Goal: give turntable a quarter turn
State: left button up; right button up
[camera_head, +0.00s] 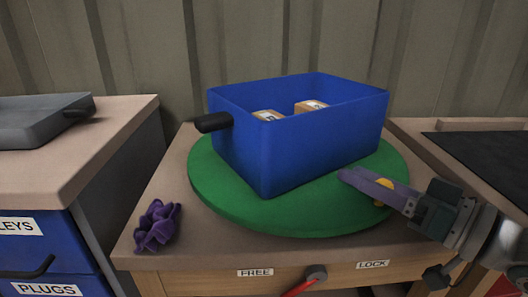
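The green round turntable (235,201) lies on a wooden bench top. A blue open crate (305,145) with a black handle (213,122) on its left side stands on it. My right gripper (362,182) comes in from the right, with its purple-grey fingers over the turntable's right part, by the crate's near right side. A small yellow thing (385,183) shows at the fingers; whether they are closed on it I cannot tell. On the bench front, a grey pivot (316,272) with a red lever (299,288) sits between the FREE and LOCK labels; the lever points down-left. My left gripper is out of view.
Several small boxes (309,105) lie in the crate. A crumpled purple cloth (157,226) lies at the bench's front left. A grey case (40,121) rests on the left cabinet, above blue drawers. A dark mat (490,158) is at the right.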

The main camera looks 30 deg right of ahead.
jog(key=shift+o, duration=0.7)
jog(key=p+v, duration=0.2)
jog(key=v, duration=0.8)
